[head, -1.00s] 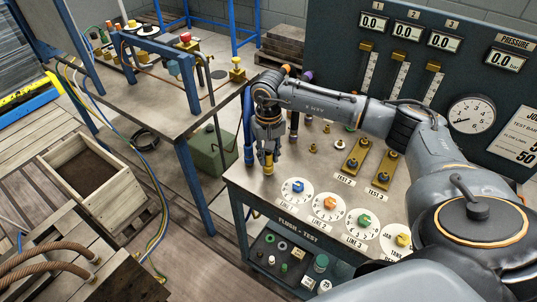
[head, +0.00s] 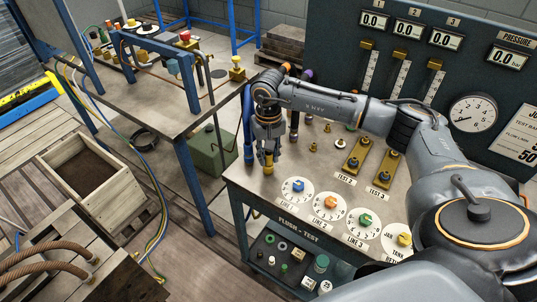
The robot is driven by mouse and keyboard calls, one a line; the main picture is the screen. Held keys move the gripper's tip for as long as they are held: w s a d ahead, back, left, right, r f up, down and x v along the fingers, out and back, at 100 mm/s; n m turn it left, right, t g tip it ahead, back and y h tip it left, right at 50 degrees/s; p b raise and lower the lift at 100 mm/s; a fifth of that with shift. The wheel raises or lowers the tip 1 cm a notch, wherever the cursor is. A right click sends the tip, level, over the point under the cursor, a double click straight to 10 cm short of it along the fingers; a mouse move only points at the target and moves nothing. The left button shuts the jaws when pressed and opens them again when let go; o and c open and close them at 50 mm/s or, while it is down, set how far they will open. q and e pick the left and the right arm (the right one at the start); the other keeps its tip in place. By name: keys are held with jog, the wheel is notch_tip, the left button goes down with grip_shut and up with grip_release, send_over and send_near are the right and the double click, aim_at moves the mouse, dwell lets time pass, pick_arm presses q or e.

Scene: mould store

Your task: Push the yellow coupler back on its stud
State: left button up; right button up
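The yellow coupler (head: 268,167) shows low at the left rear edge of the flush-test bench (head: 310,165), directly below my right gripper. My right gripper (head: 268,150) points down, with its fingertips at the top of the coupler. The fingers hide the coupler's upper part, and I cannot tell whether they press on it. The stud under the coupler is hidden, so I cannot see how far on it sits. My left gripper is not in view.
A blue hose (head: 247,125) hangs close left of my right gripper. Brass fittings (head: 313,147), TEST plates and several numbered dials (head: 298,190) stand to the right. The gauge panel (head: 480,75) rises behind. Another workbench (head: 165,115) stands at the left.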

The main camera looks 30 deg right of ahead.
jog(key=o, duration=0.5)
notch_tip(320, 180, up, 12)
dwell(0.4)
dwell(0.3)
